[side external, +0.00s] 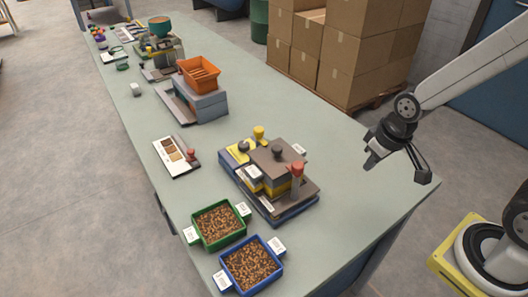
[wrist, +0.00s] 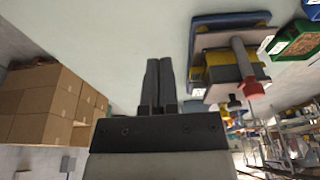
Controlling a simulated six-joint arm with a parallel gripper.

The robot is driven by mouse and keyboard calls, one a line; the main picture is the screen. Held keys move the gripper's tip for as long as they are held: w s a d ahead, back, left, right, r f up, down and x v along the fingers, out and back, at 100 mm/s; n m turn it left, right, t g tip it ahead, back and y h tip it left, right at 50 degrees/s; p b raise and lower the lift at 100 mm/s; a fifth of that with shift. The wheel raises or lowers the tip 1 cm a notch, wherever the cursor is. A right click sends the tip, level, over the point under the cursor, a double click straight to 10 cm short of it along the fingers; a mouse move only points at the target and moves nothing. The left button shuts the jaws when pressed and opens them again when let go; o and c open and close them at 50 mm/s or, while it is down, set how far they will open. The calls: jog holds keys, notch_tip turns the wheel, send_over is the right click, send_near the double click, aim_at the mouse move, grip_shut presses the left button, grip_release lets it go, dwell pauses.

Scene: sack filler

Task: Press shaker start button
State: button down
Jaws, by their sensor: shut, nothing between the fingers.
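My gripper (side external: 371,163) is above the right part of the table, right of the blue-based station and apart from it. In the wrist view its two fingers (wrist: 159,66) are together and empty. An orange open tray (side external: 198,73) sits on a grey-blue base (side external: 200,103) farther back; it may be the shaker. I cannot make out a start button on it. The blue-based station (side external: 282,214) has grey and yellow blocks, a yellow knob (side external: 259,131), dark knobs and a red-topped post (side external: 297,169). It also shows in the wrist view, right of the fingers (wrist: 230,18).
A green bin (side external: 243,231) and a blue bin (side external: 279,284) of brown pellets stand at the front. A white sample card (side external: 168,163) lies at the left. Cardboard boxes (side external: 360,50) stand behind the table. The table (side external: 340,150) is clear around my gripper.

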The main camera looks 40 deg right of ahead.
jog(key=w+a+r+m+t+y, duration=0.1)
jog(key=w+a+m+t+y, duration=0.1)
jog(key=w+m, duration=0.7)
jog(key=w+a+r+m+t+y, duration=0.1)
jog(key=w+a+m+y, duration=0.3)
jog(key=w+m, duration=0.5)
jog(key=w+t, duration=0.1)
jog(key=w, duration=0.9)
jog(key=shift+a+m, duration=0.35)
jog(key=shift+m, duration=0.05)
jog(key=shift+f, duration=0.15)
jog(key=shift+f, duration=4.2)
